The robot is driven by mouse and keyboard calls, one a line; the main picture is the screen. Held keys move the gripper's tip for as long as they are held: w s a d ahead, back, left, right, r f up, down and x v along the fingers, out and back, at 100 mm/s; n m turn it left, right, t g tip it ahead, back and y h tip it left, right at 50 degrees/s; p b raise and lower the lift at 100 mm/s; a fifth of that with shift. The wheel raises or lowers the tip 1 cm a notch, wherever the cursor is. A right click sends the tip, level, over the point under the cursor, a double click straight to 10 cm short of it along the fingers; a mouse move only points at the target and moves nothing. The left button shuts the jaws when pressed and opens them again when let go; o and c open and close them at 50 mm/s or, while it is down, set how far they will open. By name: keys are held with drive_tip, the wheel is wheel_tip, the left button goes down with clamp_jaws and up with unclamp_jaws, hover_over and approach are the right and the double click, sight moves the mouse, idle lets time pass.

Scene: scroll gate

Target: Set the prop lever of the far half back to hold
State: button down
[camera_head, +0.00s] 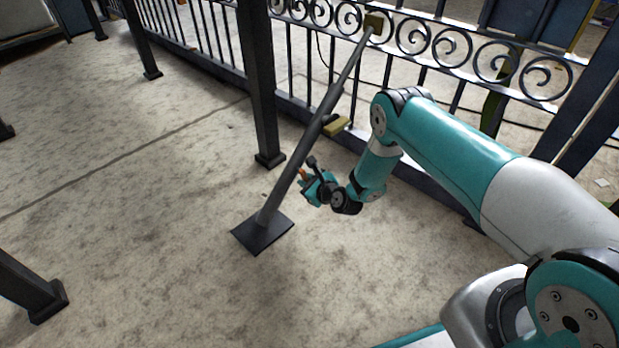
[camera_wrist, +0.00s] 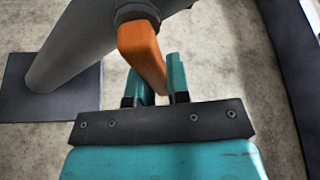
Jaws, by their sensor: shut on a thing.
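The prop is a dark diagonal pole (camera_head: 318,122) that leans from a square foot plate (camera_head: 262,235) on the ground up to a bracket (camera_head: 373,24) on the scrolled gate. Its lever is short and orange (camera_head: 303,175), low on the pole. In the wrist view the lever (camera_wrist: 140,48) comes out of a dark collar on the grey tube (camera_wrist: 85,45) and its end runs between my teal fingers. My gripper (camera_head: 312,186) is shut on the lever, just right of the pole; it also shows in the wrist view (camera_wrist: 160,82). The lever's tip is partly hidden by the fingers.
The scrolled gate (camera_head: 440,45) runs across the back, with a yellow block (camera_head: 336,126) near its foot. A dark post (camera_head: 258,85) stands close left of the prop, and another post foot (camera_head: 38,298) is at lower left.

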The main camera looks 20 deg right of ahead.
drive_tip(key=shift+s+a+f+m+g+y, duration=0.2)
drive_tip(key=shift+s+a+m+g+y, duration=0.15)
drive_tip(key=shift+a+m+y, duration=0.35)
drive_tip(key=shift+d, duration=0.1)
drive_tip(key=c, duration=1.1)
unclamp_jaws()
drive_tip(key=p+v, duration=0.3)
drive_tip(key=v, duration=0.2)
drive_tip(key=p+v, duration=0.4)
drive_tip(key=v, duration=0.2)
drive_tip(key=p+v, duration=0.3)
drive_tip(key=v, duration=0.3)
drive_tip(key=shift+s+r+p, duration=0.2)
drive_tip(key=shift+r+p, duration=0.1)
drive_tip(key=shift+r, duration=0.05)
